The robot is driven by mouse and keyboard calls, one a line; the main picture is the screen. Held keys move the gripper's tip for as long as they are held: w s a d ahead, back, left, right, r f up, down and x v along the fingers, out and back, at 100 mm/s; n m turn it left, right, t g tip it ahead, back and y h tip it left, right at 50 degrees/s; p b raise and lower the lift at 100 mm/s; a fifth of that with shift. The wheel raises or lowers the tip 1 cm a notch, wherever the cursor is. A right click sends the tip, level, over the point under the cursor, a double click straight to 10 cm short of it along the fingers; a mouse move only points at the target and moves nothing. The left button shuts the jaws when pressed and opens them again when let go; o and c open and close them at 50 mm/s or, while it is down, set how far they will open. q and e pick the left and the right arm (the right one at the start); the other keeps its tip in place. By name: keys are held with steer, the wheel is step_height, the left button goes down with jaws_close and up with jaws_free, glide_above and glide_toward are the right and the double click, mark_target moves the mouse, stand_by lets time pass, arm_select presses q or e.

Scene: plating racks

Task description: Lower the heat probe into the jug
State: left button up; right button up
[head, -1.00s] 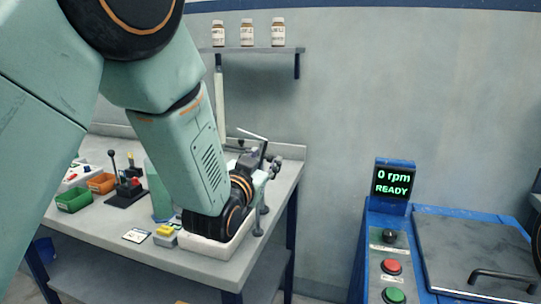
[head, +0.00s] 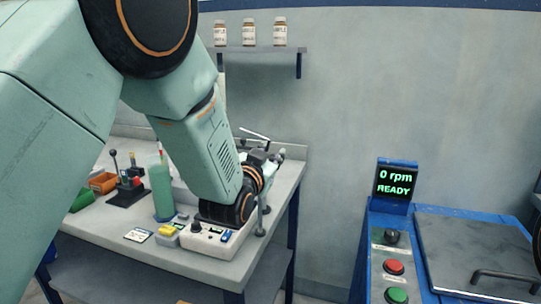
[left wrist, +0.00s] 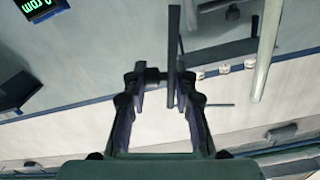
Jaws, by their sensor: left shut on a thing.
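My left gripper (head: 265,157) is at the back right of the bench, beyond the end of my arm. In the left wrist view its fingers (left wrist: 156,88) are around a thin dark rod, the heat probe (left wrist: 174,45), which stretches past the fingertips. In the head view a thin pale rod (head: 254,134) slants above the gripper; I cannot tell whether it is the probe. I cannot make out the jug, and my arm hides part of the bench. My right gripper is not in view.
A white control box (head: 203,241) stands below my wrist. A green cylinder (head: 161,190), a lever stand (head: 126,192) and small bins (head: 103,182) are to the left. A wall shelf (head: 262,49) holds bottles. The blue machine (head: 372,258) is to the right.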

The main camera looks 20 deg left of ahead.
arm_select(q)
steer(key=shift+d+f, duration=0.1)
steer(key=shift+f, duration=0.1)
jaws_close()
steer(key=shift+f, duration=0.1)
steer(key=shift+n, duration=0.4)
steer(key=a+n, duration=0.1)
steer(key=n, duration=0.1)
steer(key=a+n+p, duration=0.1)
steer(key=shift+a+r+n, duration=0.35)
steer(key=shift+n, duration=0.05)
steer(key=a+f+n+b, duration=0.2)
steer(key=a+f+n, duration=0.2)
steer(key=n, duration=1.1)
steer(key=shift+w+a+f, duration=0.15)
steer(key=shift+a+f, duration=0.05)
steer(key=shift+a, duration=1.2)
